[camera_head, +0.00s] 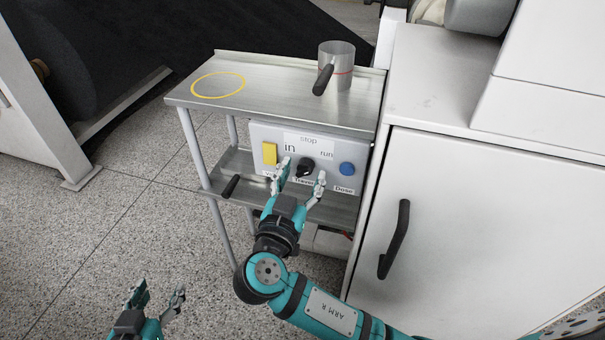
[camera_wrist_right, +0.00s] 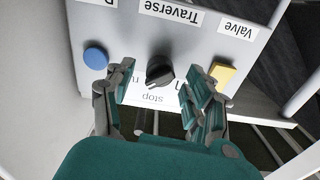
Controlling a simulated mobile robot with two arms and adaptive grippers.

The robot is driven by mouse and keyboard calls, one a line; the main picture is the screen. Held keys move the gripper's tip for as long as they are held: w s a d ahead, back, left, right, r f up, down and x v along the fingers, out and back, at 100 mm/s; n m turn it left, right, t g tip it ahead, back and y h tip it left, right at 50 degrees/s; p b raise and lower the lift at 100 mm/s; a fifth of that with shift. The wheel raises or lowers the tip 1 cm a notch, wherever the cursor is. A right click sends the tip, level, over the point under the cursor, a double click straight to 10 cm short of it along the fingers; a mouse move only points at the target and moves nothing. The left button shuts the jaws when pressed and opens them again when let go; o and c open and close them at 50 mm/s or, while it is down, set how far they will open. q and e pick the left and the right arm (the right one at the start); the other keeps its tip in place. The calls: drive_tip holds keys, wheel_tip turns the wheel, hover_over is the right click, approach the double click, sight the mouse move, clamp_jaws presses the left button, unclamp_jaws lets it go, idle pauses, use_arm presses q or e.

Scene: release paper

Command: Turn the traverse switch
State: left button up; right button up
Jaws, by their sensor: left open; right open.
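The traverse switch is a black rotary knob (camera_head: 306,166) in the middle of a light grey control panel (camera_head: 262,132) below the cart's top. In the right wrist view the knob (camera_wrist_right: 160,70) sits beside the "Traverse" label. My right gripper (camera_head: 302,181) is in front of the panel, open, with one finger on each side of the knob; in the right wrist view its fingers (camera_wrist_right: 160,101) stand apart from the knob. I cannot tell the exact depth gap. My left gripper (camera_head: 156,303) is open and empty, low at the left over the floor.
A yellow switch (camera_head: 269,153) and a blue button (camera_head: 347,168) flank the knob. A metal cup (camera_head: 337,64) with a black handle stands on the cart top (camera_head: 275,85), right of a yellow ring (camera_head: 218,85). A white cabinet (camera_head: 470,220) stands close at right.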

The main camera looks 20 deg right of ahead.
use_arm(q)
drive_tip(key=shift+w+r, duration=0.15)
drive_tip(key=shift+r, duration=0.05)
use_arm(e)
drive_tip(key=shift+w+d, duration=0.25)
drive_tip(key=shift+w, duration=0.15)
drive_tip(key=shift+c, duration=0.2)
